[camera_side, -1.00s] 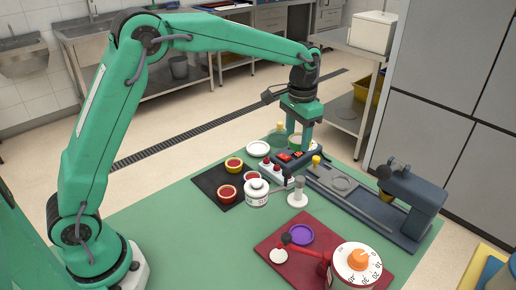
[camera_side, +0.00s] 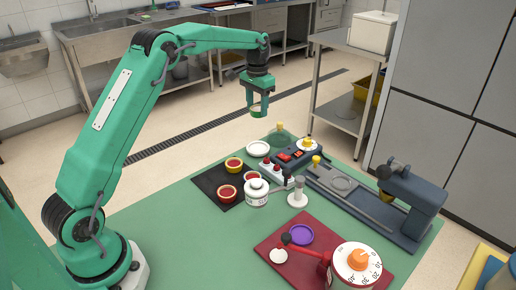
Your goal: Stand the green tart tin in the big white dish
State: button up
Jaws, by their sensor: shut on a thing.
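My gripper (camera_side: 258,110) is raised in the air, above and behind the far edge of the green work surface. Its fingers point down and are shut on the green tart tin (camera_side: 257,107), which shows only as a small pale green shape, partly hidden by the fingers. The big white dish (camera_side: 258,149) lies on the far part of the surface, below the gripper in the picture. It looks empty, and the gripper and tin are well apart from it.
A white jar (camera_side: 256,194), a switch box (camera_side: 290,156) and a dark press (camera_side: 410,200) stand nearby. A red mat (camera_side: 268,241) bears a purple dish (camera_side: 301,234) and a timer (camera_side: 355,263).

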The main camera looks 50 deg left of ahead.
send_over(257, 149)
notch_tip(257, 149, down, 7)
jog(key=shift+r, duration=0.2)
jog(key=shift+f, duration=0.1)
jog(key=shift+f, duration=2.75)
jog(key=shift+f, duration=0.65)
jog(key=o, duration=0.8)
jog(key=shift+r, duration=0.1)
jog(key=shift+r, duration=5.45)
